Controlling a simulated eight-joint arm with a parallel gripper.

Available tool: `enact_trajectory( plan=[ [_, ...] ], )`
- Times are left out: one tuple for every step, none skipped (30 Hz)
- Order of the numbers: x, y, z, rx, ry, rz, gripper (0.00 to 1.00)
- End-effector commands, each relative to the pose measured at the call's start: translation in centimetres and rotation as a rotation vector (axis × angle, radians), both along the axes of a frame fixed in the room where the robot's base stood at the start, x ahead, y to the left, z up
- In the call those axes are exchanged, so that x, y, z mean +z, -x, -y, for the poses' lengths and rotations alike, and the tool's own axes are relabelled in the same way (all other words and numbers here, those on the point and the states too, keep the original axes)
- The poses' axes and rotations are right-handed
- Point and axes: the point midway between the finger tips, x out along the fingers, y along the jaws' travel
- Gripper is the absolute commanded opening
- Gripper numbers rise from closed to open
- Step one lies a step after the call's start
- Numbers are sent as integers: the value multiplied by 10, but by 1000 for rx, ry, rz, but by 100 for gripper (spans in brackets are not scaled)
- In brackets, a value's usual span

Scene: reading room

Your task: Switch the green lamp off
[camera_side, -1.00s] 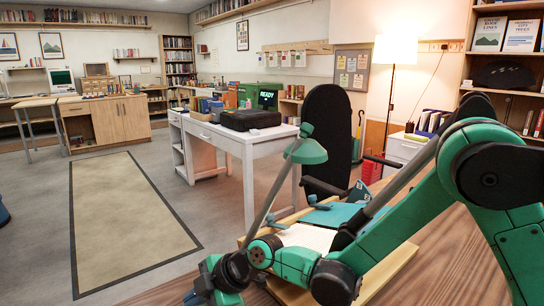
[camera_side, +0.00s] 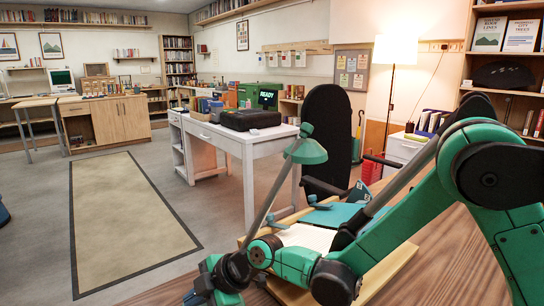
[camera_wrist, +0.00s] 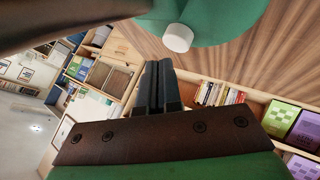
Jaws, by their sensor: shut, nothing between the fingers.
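The green lamp (camera_side: 307,151) stands in the side view, its shade on a thin grey pole that slants down to the left behind my arm. Its base is hidden there, and I cannot tell from the shade whether it is lit. In the wrist view, a rounded green surface, apparently the lamp's base (camera_wrist: 225,20), fills the top, with a white round button (camera_wrist: 177,38) on it. My gripper (camera_wrist: 159,66) is shut and empty. Its black fingertips appear just below the button in the picture; no contact shows. In the side view the fingertips are not clear.
The wooden table (camera_side: 450,262) carries a board with papers (camera_side: 305,237) and a teal book (camera_side: 335,214) behind my arm. A black chair (camera_side: 327,120) and a white desk (camera_side: 235,142) stand beyond. Shelved books (camera_wrist: 220,95) show in the wrist view.

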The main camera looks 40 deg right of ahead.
Motion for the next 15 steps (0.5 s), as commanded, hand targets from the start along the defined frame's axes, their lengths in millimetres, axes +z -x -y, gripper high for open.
enact_trajectory(
  plan=[
    [0,0,0,0,0,0,0],
    [0,0,0,0,0,0,0],
    [0,0,0,0,0,0,0],
    [0,0,0,0,0,0,0],
    [0,0,0,0,0,0,0],
    [0,0,0,0,0,0,0],
    [0,0,0,0,0,0,0],
    [0,0,0,0,0,0,0],
    [0,0,0,0,0,0,0],
    [-1,0,0,0,0,0,0],
    [-1,0,0,0,0,0,0],
    [-2,0,0,0,0,0,0],
    [-3,0,0,0,0,0,0],
    [-4,0,0,0,0,0,0],
    [-6,0,0,0,0,0,0]
  ],
)
